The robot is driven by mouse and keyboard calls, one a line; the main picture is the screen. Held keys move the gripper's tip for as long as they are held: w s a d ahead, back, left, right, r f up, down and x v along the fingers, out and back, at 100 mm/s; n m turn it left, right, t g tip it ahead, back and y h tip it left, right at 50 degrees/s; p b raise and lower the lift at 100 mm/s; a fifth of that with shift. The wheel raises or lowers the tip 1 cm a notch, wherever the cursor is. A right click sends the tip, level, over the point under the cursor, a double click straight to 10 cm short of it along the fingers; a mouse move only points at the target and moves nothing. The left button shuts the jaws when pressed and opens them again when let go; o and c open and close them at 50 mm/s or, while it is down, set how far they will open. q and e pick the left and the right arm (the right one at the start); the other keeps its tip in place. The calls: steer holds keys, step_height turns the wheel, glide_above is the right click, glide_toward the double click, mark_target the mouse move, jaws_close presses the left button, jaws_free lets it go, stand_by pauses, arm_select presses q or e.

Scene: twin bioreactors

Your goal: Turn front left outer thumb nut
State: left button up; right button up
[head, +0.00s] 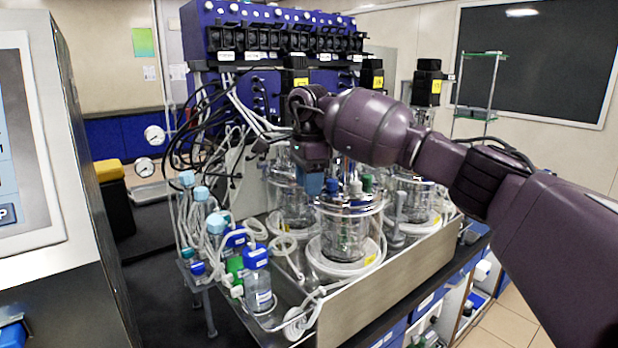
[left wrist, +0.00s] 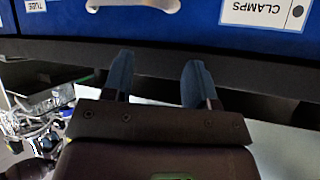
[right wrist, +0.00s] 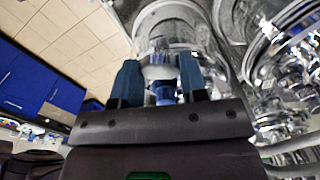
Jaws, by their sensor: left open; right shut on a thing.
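My right gripper (head: 312,184) reaches down over the left rim of the front glass vessel (head: 346,235), its blue fingertips at the metal head plate. In the right wrist view the fingers (right wrist: 160,76) are shut on a small part at the vessel's top, which I take to be the thumb nut; the fingers and blur hide most of it. The nut cannot be made out in the head view. My left gripper (left wrist: 158,72) is open and empty in front of a blue drawer (left wrist: 200,18); it is not in the head view.
Blue-capped bottles (head: 257,278) and looped tubing (head: 300,318) crowd the bench left of the vessel. More glass vessels (head: 413,195) stand behind and right. A blue control unit (head: 260,85) with cables rises behind. A grey cabinet with a screen (head: 25,140) stands at far left.

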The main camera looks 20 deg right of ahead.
steer(key=m, duration=0.3)
steer(key=shift+m+p, duration=0.4)
steer(key=m, duration=0.2)
steer(key=shift+m, duration=0.4)
steer(key=m, duration=0.7)
steer(key=shift+m, duration=0.6)
steer(key=o, duration=0.9)
step_height(320, 180, up, 11)
steer(key=shift+f+b, duration=0.1)
steer(key=shift+b, duration=0.2)
